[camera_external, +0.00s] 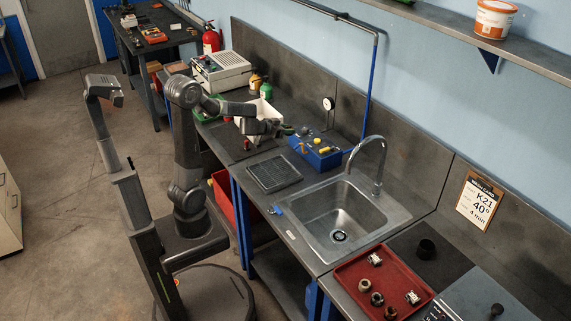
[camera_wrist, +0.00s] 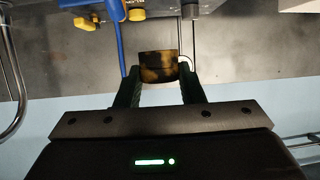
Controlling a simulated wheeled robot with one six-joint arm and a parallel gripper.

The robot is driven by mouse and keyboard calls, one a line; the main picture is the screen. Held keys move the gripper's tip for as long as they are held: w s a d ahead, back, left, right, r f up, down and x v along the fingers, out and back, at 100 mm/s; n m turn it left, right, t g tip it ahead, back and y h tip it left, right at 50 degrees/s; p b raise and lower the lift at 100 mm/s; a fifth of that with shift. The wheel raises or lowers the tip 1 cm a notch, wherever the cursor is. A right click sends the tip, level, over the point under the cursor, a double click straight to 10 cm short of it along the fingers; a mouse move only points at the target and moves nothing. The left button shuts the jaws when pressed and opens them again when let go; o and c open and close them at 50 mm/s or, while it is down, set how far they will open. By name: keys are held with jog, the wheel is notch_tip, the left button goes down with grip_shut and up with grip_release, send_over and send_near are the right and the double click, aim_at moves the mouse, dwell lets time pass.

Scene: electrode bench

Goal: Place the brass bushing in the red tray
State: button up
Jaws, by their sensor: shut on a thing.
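My gripper (camera_wrist: 158,88) is shut on the brass bushing (camera_wrist: 158,66), a short ring with worn brass and dark patches, held between the two fingertips. The red tray (camera_external: 396,279) lies on the bench at the lower right, beyond the sink and well away from my gripper. It holds several small metal parts, some ring-shaped and some blocky.
A ribbed drain mat (camera_external: 273,173) lies left of the sink.

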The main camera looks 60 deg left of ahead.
jog(key=d+r, duration=0.1)
jog(key=d, duration=0.7)
jog(key=shift+w+d+r+m+h, duration=0.15)
jog(key=shift+d+r+m+h, duration=0.15)
jog(key=shift+r+h, duration=0.1)
jog(key=n+y+b, duration=0.3)
jog(key=b, duration=0.3)
send_over(238, 143)
notch_tip(238, 143, down, 14)
jog(key=shift+w+a+r, duration=0.1)
jog(key=shift+a+r, duration=0.05)
jog(key=shift+f+b, duration=0.5)
jog(key=shift+f, duration=1.8)
